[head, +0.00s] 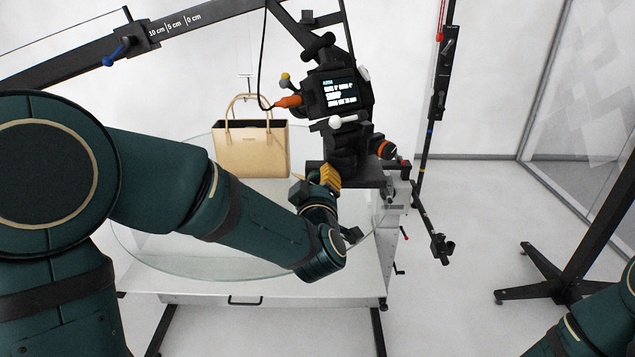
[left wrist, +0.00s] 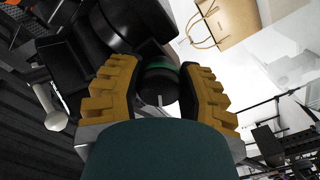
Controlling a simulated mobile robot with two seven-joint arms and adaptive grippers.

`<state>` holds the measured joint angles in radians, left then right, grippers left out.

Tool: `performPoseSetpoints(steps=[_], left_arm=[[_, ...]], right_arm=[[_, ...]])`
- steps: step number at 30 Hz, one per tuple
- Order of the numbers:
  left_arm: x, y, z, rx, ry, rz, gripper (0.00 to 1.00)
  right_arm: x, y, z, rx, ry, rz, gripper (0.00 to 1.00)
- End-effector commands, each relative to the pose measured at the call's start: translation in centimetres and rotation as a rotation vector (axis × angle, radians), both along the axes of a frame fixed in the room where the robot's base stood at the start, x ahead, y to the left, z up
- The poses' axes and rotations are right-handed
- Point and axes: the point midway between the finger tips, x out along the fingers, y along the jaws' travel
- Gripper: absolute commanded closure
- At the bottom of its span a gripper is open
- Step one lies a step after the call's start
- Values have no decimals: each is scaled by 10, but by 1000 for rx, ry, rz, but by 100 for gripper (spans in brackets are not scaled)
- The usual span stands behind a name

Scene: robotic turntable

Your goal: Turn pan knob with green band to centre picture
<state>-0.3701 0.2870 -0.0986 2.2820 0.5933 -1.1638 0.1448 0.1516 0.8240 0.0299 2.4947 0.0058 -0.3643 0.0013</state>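The black pan knob with the green band (left wrist: 160,70) lies between the two yellow fingers of my left gripper (left wrist: 160,82) in the left wrist view. The fingers are on both sides of it, very close to its edges; whether they press on it I cannot tell. In the head view my left gripper (head: 325,178) is at the lower left of the black camera head (head: 345,145), and the knob is hidden behind it. My right gripper is out of view.
A tan handbag (head: 252,148) stands on the round glass turntable (head: 170,268) behind my left arm. A black crane arm (head: 205,15) crosses above. A black rod (head: 430,130) hangs to the right. A black stand (head: 560,270) occupies the right floor.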

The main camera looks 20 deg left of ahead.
Motion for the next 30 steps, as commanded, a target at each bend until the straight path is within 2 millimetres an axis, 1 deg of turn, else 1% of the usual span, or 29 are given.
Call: performPoseSetpoints(steps=[8, 14, 30], left_arm=[[0, 0, 0, 24, 8, -1, 99], [0, 0, 0, 111, 33, -1, 98], [0, 1, 1, 546, 158, 0, 99]], right_arm=[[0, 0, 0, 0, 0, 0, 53], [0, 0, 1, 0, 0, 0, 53], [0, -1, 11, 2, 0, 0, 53]])
